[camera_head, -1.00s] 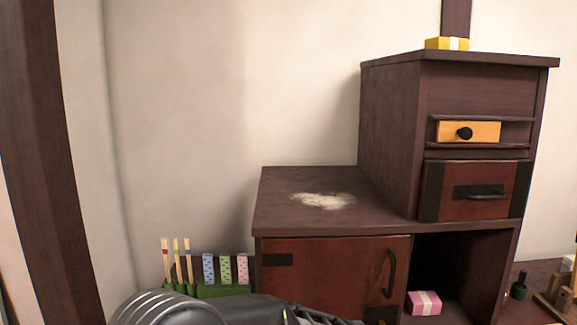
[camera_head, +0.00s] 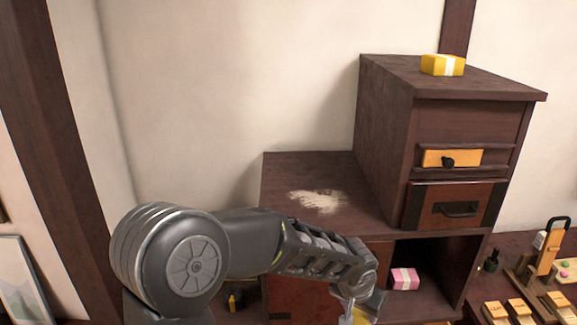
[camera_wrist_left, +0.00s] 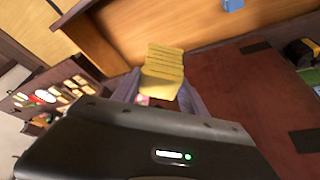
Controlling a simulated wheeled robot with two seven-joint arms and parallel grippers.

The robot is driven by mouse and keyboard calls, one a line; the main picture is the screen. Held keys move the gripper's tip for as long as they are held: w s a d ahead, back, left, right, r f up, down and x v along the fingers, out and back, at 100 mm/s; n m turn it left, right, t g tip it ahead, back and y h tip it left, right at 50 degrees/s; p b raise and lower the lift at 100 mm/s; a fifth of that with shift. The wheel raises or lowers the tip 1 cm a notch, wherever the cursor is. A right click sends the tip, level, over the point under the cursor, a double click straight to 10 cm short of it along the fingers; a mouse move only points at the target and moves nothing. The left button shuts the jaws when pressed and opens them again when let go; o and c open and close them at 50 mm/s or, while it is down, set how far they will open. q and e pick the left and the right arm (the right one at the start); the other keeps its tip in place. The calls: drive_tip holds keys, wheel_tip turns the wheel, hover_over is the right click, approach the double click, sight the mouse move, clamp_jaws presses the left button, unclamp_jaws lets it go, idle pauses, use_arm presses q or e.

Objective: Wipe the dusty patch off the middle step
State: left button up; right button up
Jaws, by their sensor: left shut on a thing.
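The dusty patch (camera_head: 318,201) is a pale, ragged smear on the top of the dark wooden middle step (camera_head: 285,172). My left gripper (camera_head: 362,303) is low in front of the step's front face, below and to the right of the patch and apart from it. It is shut on a yellow ribbed cloth or pad (camera_head: 375,304). In the left wrist view, the yellow pad (camera_wrist_left: 163,70) sticks out between the fingers (camera_wrist_left: 158,97). My left arm hides much of the red-brown cabinet door. My right gripper is not in view.
A pink box (camera_head: 404,279) sits in the open compartment below. The step top around the patch is clear.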

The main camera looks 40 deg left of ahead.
use_arm(q)
drive_tip(key=shift+a+f, duration=0.15)
drive_tip(key=shift+f, duration=0.25)
